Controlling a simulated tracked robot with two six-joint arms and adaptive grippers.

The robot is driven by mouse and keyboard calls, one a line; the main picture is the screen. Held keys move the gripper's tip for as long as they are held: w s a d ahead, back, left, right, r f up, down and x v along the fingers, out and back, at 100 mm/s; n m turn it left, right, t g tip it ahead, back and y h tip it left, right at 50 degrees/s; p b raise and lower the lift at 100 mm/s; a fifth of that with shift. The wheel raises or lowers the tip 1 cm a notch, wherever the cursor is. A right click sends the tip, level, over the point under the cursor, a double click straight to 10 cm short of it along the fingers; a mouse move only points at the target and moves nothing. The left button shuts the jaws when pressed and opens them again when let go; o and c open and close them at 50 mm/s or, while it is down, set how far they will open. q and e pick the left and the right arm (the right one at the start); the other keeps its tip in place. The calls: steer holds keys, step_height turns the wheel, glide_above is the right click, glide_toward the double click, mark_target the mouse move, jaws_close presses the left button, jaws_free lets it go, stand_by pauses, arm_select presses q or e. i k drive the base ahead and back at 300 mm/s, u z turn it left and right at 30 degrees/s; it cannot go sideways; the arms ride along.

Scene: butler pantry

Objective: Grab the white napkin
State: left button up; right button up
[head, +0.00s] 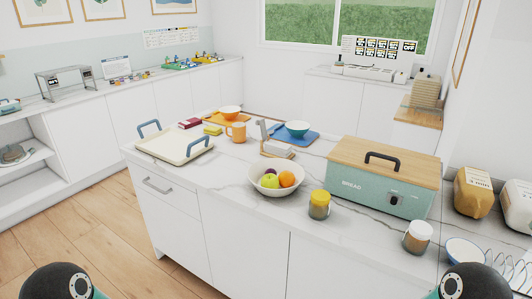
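I cannot pick out a white napkin for certain. A small wooden holder (284,154) stands in the middle of the island counter, with pale grey-white upright pieces on it. It may be a napkin holder, but it is too small to tell what it holds. Neither of my grippers is in view. Only rounded dark parts of my arms show at the bottom left and bottom right corners, well short of the holder.
The white marble island (225,182) holds a cream tray (174,147) with blue handles, a fruit bowl (258,186), an orange mug (237,132), two jars (319,205) and a teal bread box (372,187). The counter's front left is clear.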

mark_target(282, 147)
steer(key=z, duration=0.15)
steer(key=i, duration=0.85)
steer(key=u, duration=0.1)
steer(key=k, duration=1.1)
steer(key=u, duration=0.5)
steer(key=i, duration=1.4)
steer(key=u, duration=0.15)
